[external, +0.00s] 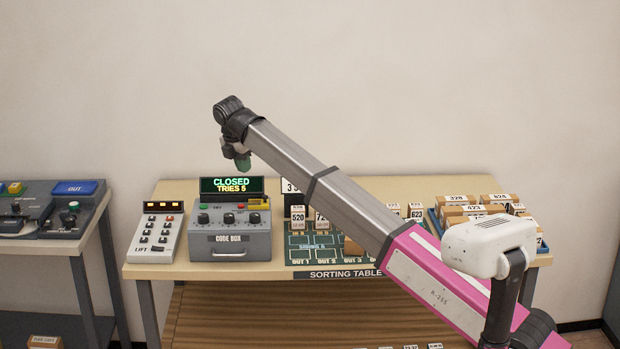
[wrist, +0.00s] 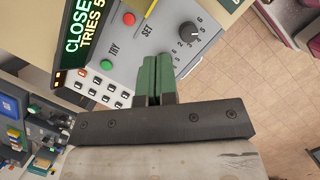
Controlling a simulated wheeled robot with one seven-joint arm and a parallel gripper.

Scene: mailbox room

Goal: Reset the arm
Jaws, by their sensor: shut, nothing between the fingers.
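My gripper (external: 243,162) hangs at the end of my raised arm, above the back of the code box (external: 230,243) in the external view. In the wrist view the green fingers of my gripper (wrist: 155,62) are shut together with nothing between them. Behind them the code box (wrist: 168,40) shows a green TRY button, a red SET button and a dial. Its display reads CLOSED, TRIES 5. The fingers look apart from the box.
A white LIFT keypad (external: 157,232) stands left of the code box on the sorting table (external: 180,190). Boxes with number labels sit in a blue tray (external: 541,248) at the right. Another desk with an OUT panel (external: 75,188) is at the far left. The wall behind is bare.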

